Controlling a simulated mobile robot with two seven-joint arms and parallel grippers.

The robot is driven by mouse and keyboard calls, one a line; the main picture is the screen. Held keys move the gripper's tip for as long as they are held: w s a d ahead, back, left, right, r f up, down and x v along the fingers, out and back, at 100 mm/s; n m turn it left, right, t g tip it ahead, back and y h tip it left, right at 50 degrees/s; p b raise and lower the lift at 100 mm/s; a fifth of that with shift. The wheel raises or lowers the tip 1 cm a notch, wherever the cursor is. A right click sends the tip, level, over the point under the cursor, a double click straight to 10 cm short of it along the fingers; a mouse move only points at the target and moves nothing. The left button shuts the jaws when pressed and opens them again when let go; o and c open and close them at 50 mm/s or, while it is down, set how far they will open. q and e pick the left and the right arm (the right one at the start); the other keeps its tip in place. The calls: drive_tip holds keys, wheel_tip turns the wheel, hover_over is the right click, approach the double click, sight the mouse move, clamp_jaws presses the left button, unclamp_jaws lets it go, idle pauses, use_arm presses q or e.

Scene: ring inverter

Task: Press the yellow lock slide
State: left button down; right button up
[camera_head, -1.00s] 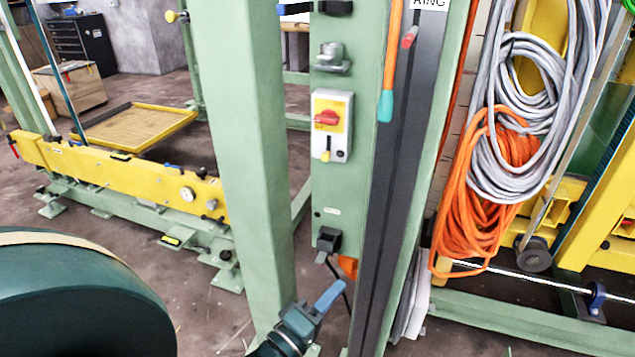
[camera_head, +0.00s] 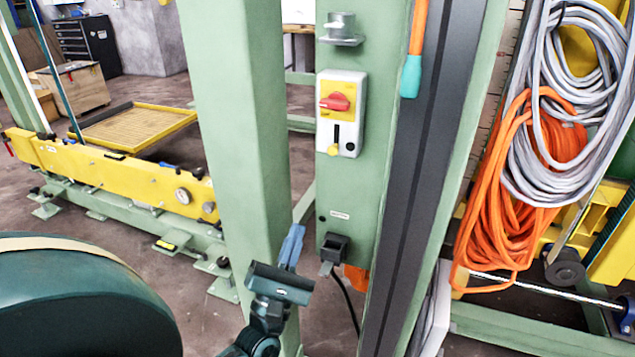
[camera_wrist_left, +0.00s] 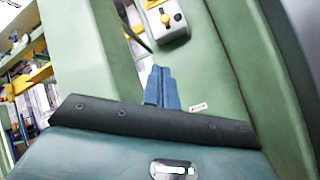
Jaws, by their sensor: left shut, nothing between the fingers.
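The yellow lock slide (camera_head: 333,149) sits at the lower end of a black slot on a white switch box (camera_head: 349,146), below the red rotary switch (camera_head: 336,102) on its yellow plate. The box is fixed to a green post (camera_head: 352,200). The slide also shows near the top of the left wrist view (camera_wrist_left: 165,18). My left gripper (camera_head: 297,232) points up with its blue fingers shut and empty. In the picture it is below and left of the slide, clearly apart from it. My right gripper is not in view.
A wide green column (camera_head: 235,130) stands just left of the gripper. A black socket (camera_head: 333,248) with a cable is on the post below the box. Orange (camera_head: 510,200) and grey cables (camera_head: 545,130) hang at right.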

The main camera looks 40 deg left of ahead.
use_arm(q)
drive_tip(key=p, duration=0.2)
approach(334, 149)
drive_tip(key=w+a, duration=0.4)
drive_tip(key=w, duration=0.1)
drive_tip(key=shift+w+d+r+p, duration=0.1)
drive_tip(key=shift+d+r+p, duration=0.1)
drive_tip(key=shift+d+r, duration=0.25)
drive_tip(key=shift+w+d+r+p, duration=0.1)
drive_tip(key=shift+d+r+p, duration=0.1)
drive_tip(key=shift+r, duration=0.4)
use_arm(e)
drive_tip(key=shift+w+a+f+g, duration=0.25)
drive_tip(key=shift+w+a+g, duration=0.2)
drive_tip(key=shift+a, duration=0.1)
